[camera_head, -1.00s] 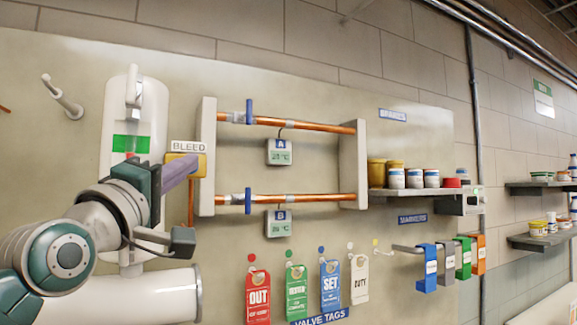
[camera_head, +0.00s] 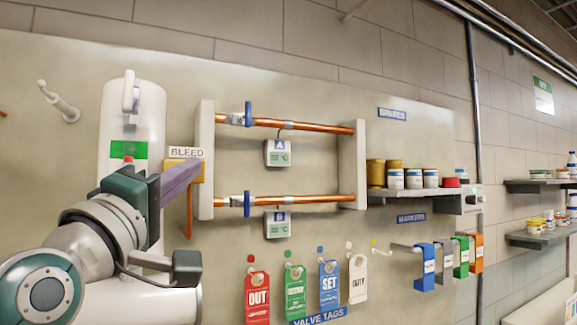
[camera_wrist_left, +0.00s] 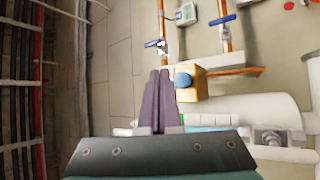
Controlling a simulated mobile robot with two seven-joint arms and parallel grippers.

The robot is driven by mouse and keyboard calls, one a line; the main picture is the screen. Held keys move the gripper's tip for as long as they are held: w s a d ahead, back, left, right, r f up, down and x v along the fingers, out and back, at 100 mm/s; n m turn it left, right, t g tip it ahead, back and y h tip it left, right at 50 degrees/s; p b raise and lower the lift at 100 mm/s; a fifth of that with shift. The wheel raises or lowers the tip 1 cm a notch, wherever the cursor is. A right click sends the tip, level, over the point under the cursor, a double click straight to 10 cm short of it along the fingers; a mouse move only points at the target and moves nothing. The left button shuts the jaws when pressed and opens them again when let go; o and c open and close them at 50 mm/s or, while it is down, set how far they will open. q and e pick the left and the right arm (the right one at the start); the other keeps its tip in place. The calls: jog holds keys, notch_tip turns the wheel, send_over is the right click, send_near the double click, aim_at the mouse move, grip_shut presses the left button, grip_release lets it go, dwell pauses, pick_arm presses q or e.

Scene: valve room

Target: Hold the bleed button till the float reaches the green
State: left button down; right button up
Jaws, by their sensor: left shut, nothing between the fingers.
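The bleed box (camera_head: 192,153) is yellow, under a white BLEED label (camera_head: 186,152). Its blue round button (camera_wrist_left: 183,80) shows in the left wrist view on the yellow box (camera_wrist_left: 190,70). My left gripper (camera_head: 198,166) is shut and empty, its purple fingers in front of the box in the head view. In the wrist view the fingertips (camera_wrist_left: 160,73) lie just left of the button; I cannot tell whether they touch the box. A green band (camera_head: 127,149) crosses the white vessel (camera_head: 133,110). A red spot, apparently the float (camera_head: 128,158), shows just below it, partly hidden by my gripper.
Copper pipes (camera_head: 300,199) with blue valve handles run right of the box. Valve tags (camera_head: 296,292) hang below. A shelf with pots (camera_head: 395,179) stands further right. A white peg (camera_head: 60,102) sticks out at the upper left.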

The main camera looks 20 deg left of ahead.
pick_arm(q)
jog(key=shift+s+d, duration=0.8)
jog(key=shift+d, duration=0.1)
pick_arm(e)
jog(key=shift+r, duration=0.45)
jog(key=shift+d, duration=0.1)
pick_arm(q)
jog(key=shift+p, duration=0.35)
dwell(1.8)
